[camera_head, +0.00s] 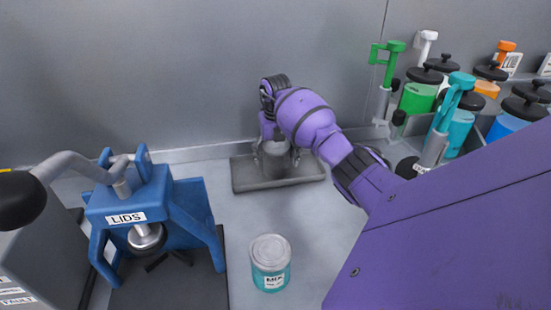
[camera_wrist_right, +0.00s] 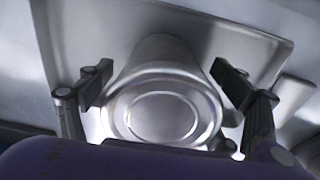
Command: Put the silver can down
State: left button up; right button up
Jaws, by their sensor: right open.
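The silver can (camera_head: 275,160) stands on a grey rectangular plate (camera_head: 250,183) near the back wall. In the right wrist view the silver can (camera_wrist_right: 162,95) shows its round ridged end toward the camera. My right gripper (camera_head: 276,158) is around the can. In the right wrist view its two fingers (camera_wrist_right: 165,88) stand on either side of the can, open, with gaps beside it. My arm partly hides the can in the head view. My left gripper is not in view.
A blue press marked LIDS (camera_head: 160,215) stands at the left on a dark base. A teal labelled can with a silver lid (camera_head: 270,265) stands at the front middle. Several coloured jars with pumps, including a green jar (camera_head: 417,98), fill the right back. The counter between is clear.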

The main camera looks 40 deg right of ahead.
notch_tip(320, 180, up, 12)
jog(key=shift+r, duration=0.15)
dwell(0.4)
